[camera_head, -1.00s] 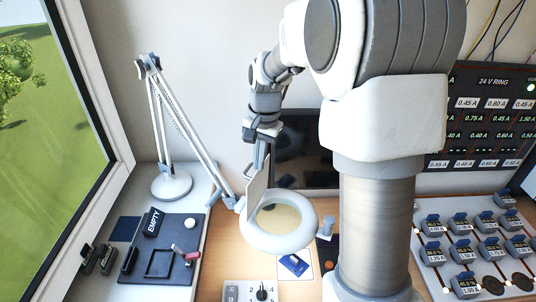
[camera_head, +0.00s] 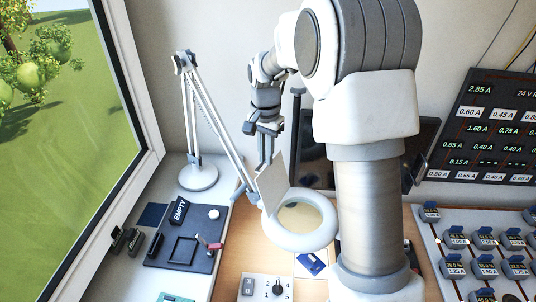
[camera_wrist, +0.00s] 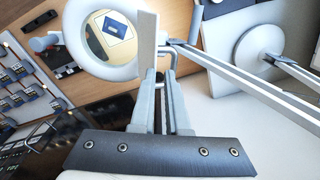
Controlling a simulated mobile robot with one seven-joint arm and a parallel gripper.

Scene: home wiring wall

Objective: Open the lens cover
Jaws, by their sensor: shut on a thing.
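The magnifier lamp has a white ring head (camera_head: 300,222) with a round lens, held over the desk by a jointed arm. Its flat lens cover (camera_head: 272,186) stands raised, close to upright, at the ring's left rear edge. My gripper (camera_head: 265,160) is above the cover with its fingers pointing down and shut on the cover's upper edge. In the wrist view the gripper (camera_wrist: 162,82) reaches the cover (camera_wrist: 148,45), seen nearly edge-on, beside the ring (camera_wrist: 75,40). The lens is uncovered, and a blue item on a white sheet shows through it.
The lamp's arm (camera_head: 212,130) rises from a round base (camera_head: 198,176) on the left. A dark tray (camera_head: 185,246) with small parts lies at left. A dial box (camera_head: 268,288) is in front, and a module board (camera_head: 480,250) at right.

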